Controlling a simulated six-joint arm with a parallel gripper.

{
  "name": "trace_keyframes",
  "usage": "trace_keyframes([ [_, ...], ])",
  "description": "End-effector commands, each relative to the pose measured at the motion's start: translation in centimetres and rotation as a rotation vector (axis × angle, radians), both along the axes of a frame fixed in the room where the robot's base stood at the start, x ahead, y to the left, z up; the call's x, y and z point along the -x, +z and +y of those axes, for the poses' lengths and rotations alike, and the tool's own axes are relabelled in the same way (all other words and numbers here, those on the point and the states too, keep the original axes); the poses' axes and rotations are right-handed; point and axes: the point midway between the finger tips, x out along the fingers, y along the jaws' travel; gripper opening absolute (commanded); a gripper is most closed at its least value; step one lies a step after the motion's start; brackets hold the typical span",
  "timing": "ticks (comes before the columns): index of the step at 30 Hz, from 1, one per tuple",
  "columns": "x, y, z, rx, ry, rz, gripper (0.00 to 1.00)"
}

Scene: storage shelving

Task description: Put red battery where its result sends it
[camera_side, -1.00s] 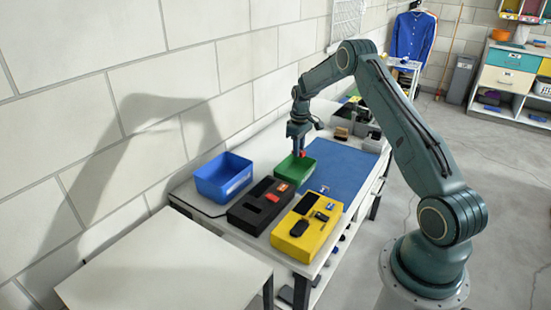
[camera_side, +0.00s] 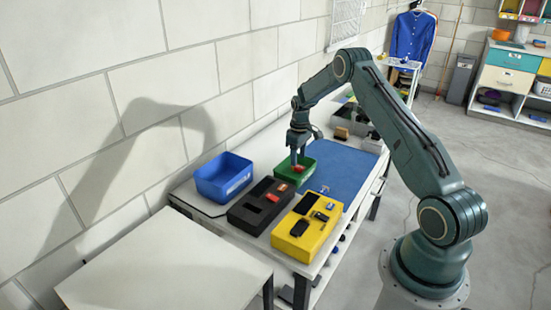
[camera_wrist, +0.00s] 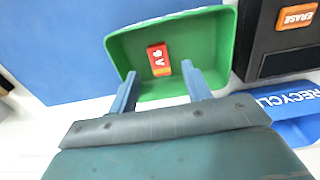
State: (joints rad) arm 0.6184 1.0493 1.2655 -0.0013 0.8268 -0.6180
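The red battery (camera_wrist: 158,61), with white marks on its face, lies inside the green bin (camera_wrist: 218,42), apparently on its floor. In the side view the battery (camera_side: 298,168) shows as a small red spot inside the green bin (camera_side: 312,172). My gripper (camera_wrist: 159,68) is open, its two blue-grey fingers spread at either side of the battery's near end with gaps between. In the side view my gripper (camera_side: 297,156) points down over the bin. The blue bin (camera_side: 236,188) reads RECYCLE; it also shows in the wrist view (camera_wrist: 290,103).
A yellow box (camera_side: 290,246) with dark inserts sits at the table's near end. A blue mat (camera_side: 342,168) lies mostly clear. Dark containers stand farther back.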

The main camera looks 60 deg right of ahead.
Motion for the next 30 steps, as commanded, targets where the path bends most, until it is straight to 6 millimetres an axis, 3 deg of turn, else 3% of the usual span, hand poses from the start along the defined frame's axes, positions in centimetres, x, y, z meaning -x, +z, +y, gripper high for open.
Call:
trace_keyframes([
  [14,0.0,1.0,0.0,0.001,0.000,-0.001,0.49],
  [20,0.0,3.3,0.0,0.002,0.000,-0.002,0.49],
  [30,-0.1,9.1,0.0,0.002,0.000,-0.003,0.49],
])
